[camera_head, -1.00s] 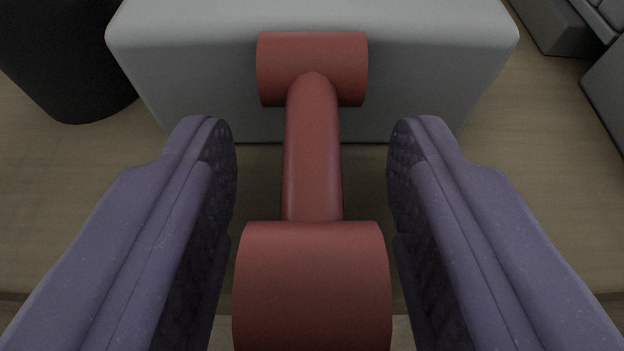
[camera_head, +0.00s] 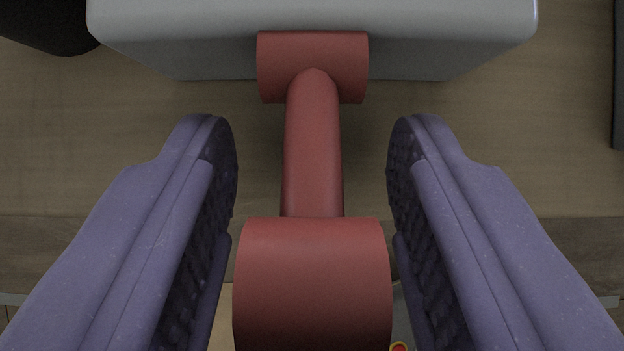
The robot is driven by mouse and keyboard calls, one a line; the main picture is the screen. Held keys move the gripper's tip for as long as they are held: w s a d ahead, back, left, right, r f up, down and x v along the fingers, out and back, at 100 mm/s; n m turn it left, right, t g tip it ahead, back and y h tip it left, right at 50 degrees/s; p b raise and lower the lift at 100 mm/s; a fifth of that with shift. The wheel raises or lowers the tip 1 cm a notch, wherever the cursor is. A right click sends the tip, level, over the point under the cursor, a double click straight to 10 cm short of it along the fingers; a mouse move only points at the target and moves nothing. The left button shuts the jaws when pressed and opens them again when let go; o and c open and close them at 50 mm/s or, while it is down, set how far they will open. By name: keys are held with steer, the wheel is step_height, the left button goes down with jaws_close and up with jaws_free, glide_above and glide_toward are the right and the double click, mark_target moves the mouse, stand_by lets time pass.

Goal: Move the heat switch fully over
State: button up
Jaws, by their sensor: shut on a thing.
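The heat switch has a red lever (camera_head: 312,150) with a cross-barrel at its far end, against a pale grey box (camera_head: 200,35). A thicker red cylinder, the near end of the lever, fills the lower middle of the view. My gripper (camera_head: 312,165) has its two purple fingers on either side of the lever and is shut on its near end. Gaps show between the fingertips and the thin shaft. The contact with the thick cylinder is lower down and not clearly seen.
The box stands on a wooden surface (camera_head: 140,150) whose front edge crosses below the fingertips. A black object (camera_head: 40,25) is at the upper left, and a dark edge (camera_head: 619,80) is at the right. A small red and yellow round thing (camera_head: 399,347) shows at the bottom.

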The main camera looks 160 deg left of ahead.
stand_by(0.3)
steer(key=o, duration=1)
steer(key=shift+o, duration=0.2)
steer(key=p+v, duration=0.1)
steer(key=v, duration=0.6)
steer(key=shift+s+r, duration=0.2)
steer(key=shift+r, duration=0.15)
steer(key=shift+a, duration=0.1)
